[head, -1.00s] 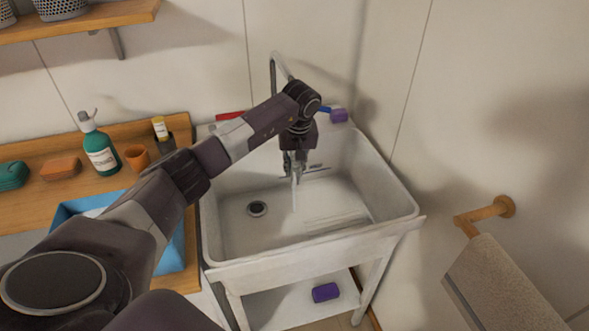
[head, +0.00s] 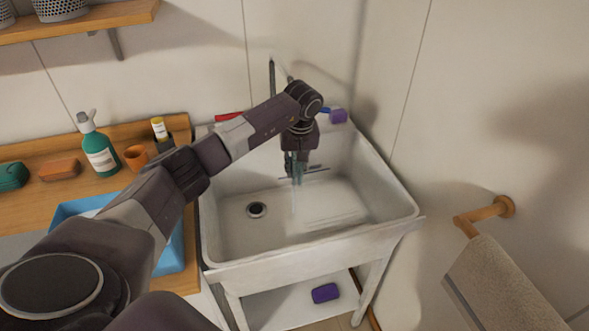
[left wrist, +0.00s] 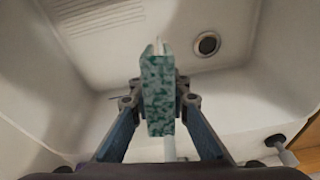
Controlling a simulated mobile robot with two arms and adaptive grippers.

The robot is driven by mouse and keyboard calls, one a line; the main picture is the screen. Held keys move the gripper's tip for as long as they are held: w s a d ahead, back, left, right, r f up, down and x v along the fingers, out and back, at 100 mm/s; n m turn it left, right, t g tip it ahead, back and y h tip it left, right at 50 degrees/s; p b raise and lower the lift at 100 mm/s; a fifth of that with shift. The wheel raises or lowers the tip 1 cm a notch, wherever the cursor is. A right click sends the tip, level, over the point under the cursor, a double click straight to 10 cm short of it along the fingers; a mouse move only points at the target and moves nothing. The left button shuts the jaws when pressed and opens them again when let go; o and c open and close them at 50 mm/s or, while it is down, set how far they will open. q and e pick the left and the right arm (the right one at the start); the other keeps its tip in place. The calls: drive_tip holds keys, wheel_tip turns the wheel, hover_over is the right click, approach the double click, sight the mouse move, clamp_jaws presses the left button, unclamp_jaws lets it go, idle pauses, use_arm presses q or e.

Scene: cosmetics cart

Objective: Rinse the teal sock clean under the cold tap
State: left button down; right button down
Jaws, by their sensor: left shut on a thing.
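The teal sock (left wrist: 158,95) is a mottled teal and pale bundle held upright between my left fingers in the left wrist view. My left gripper (left wrist: 160,100) is shut on it. In the head view my left gripper (head: 297,160) is over the back of the white sink (head: 225,235), in front of the tap (head: 272,80). A bit of the sock (head: 298,172) shows at its fingertips. The tap spout's end is hidden behind my arm. My right gripper is not in view.
A wooden counter (head: 30,210) at left holds a green soap bottle (head: 100,150), an orange cup (head: 136,157) and a blue tub (head: 68,212). A towel (head: 500,285) hangs at right.

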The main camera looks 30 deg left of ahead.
use_arm(q)
drive_tip(key=shift+s+a, duration=0.15)
drive_tip(key=shift+a, duration=0.1)
drive_tip(key=shift+s+d+r+p, duration=0.1)
drive_tip(key=shift+s+d+p, duration=0.55)
drive_tip(key=shift+s+p, duration=0.25)
drive_tip(key=shift+s+d+p, duration=0.35)
drive_tip(key=shift+s+d, duration=0.2)
drive_tip(key=shift+s, duration=0.25)
drive_tip(key=shift+s+d+p, duration=0.3)
drive_tip(key=shift+s+d, duration=0.3)
drive_tip(key=shift+s, duration=0.2)
drive_tip(key=shift+s+d+p, duration=0.35)
drive_tip(key=shift+s+d, duration=0.2)
drive_tip(key=shift+s, duration=0.25)
drive_tip(key=s+d+r+p, duration=0.2)
drive_tip(key=s+r+p, duration=0.1)
drive_tip(key=s, duration=0.1)
drive_tip(key=shift+d+r+p, duration=0.4)
